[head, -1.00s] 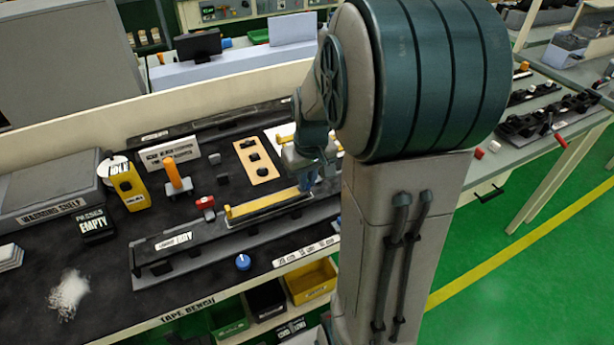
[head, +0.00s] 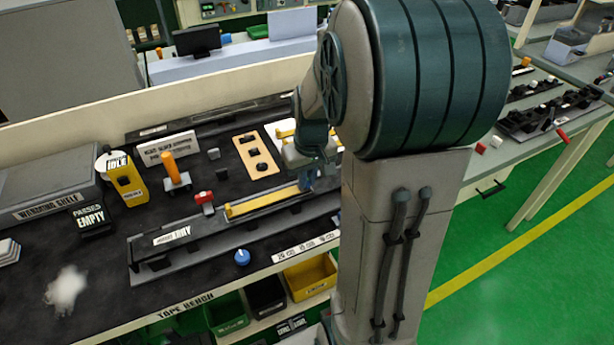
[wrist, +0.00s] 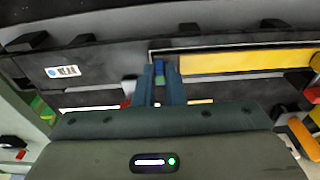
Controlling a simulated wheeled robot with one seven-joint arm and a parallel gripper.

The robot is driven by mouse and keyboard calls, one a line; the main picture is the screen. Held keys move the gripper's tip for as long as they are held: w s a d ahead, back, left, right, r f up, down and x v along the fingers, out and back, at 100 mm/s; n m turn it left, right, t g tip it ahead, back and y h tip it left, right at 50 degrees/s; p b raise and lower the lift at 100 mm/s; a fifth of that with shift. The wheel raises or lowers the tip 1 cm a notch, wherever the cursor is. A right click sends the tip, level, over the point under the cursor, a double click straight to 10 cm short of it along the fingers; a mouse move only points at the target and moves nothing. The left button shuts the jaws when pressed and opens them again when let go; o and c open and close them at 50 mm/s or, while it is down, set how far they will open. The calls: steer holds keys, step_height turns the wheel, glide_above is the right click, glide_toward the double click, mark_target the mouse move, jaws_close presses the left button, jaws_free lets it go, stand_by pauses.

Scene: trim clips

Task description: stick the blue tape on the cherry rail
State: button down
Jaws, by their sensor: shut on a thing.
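A long dark rail fixture (head: 205,237) lies across the bench, with a yellow strip (head: 262,202) along its right part; the strip also shows in the wrist view (wrist: 245,63). I see no clearly cherry-coloured rail, so I cannot tell which part is the cherry rail. My gripper (head: 307,181) is low over the strip's right end. In the wrist view its two blue fingers (wrist: 161,75) are shut on a small blue piece (wrist: 160,68), seemingly the blue tape. It sits beside the strip's left end there. Whether it touches the rail is unclear.
A red clamp (head: 204,198), an orange-handled tool (head: 172,169) and a yellow "IDLE" device (head: 128,180) stand behind the rail. Bins (head: 310,277) sit under the bench edge. My arm hides the bench's right end.

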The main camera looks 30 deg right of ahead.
steer(key=c, duration=1.4)
jaws_free()
steer(key=shift+c, duration=0.2)
step_height(320, 180, up, 14)
steer(key=s, duration=0.1)
steer(key=shift+s, duration=0.35)
steer(key=s+a+f+t, duration=0.1)
steer(key=s+a+f, duration=0.5)
steer(key=s+a, duration=0.3)
steer(key=s, duration=0.3)
steer(key=shift+a+f+t, duration=0.25)
steer(key=shift+a+t, duration=0.05)
